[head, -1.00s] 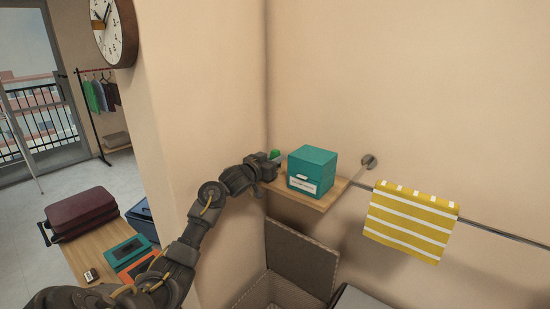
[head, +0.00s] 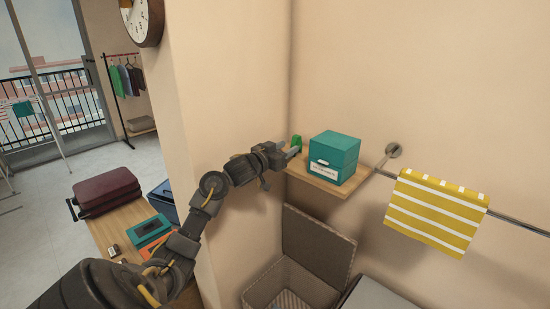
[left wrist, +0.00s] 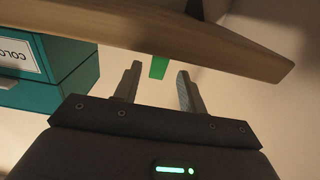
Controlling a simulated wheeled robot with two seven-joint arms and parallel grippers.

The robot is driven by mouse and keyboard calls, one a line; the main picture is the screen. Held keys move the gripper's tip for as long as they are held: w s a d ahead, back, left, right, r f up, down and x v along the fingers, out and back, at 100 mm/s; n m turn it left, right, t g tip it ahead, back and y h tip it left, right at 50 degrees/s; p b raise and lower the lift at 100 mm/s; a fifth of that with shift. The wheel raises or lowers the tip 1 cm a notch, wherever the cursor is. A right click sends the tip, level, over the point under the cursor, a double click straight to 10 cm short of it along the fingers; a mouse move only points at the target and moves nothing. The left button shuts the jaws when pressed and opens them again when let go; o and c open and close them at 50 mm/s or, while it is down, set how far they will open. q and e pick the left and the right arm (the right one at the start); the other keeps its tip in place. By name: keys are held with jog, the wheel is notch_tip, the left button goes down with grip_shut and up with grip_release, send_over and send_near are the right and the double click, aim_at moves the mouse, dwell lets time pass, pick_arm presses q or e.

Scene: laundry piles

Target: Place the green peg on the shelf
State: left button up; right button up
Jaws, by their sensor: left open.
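The green peg (head: 296,142) stands at the back left of the wooden wall shelf (head: 318,184), left of the teal box. My left gripper (head: 291,151) is at the shelf's left end, just in front of the peg. In the left wrist view, which looks upside down, the open fingers (left wrist: 156,88) point at the green peg (left wrist: 158,67). The peg shows in the gap between the fingertips, beyond them and apart from them. The shelf edge (left wrist: 170,38) crosses the top of that view. My right gripper is not in view.
The labelled teal box (head: 334,158) takes up the shelf's middle. A rail with a yellow striped towel (head: 437,211) runs to the right. An open lidded basket (head: 318,245) stands below the shelf.

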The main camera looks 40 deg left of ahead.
pick_arm(q)
jog(key=s+b, duration=0.1)
jog(key=s, duration=0.5)
jog(key=shift+s, duration=0.2)
jog(key=shift+d, duration=0.1)
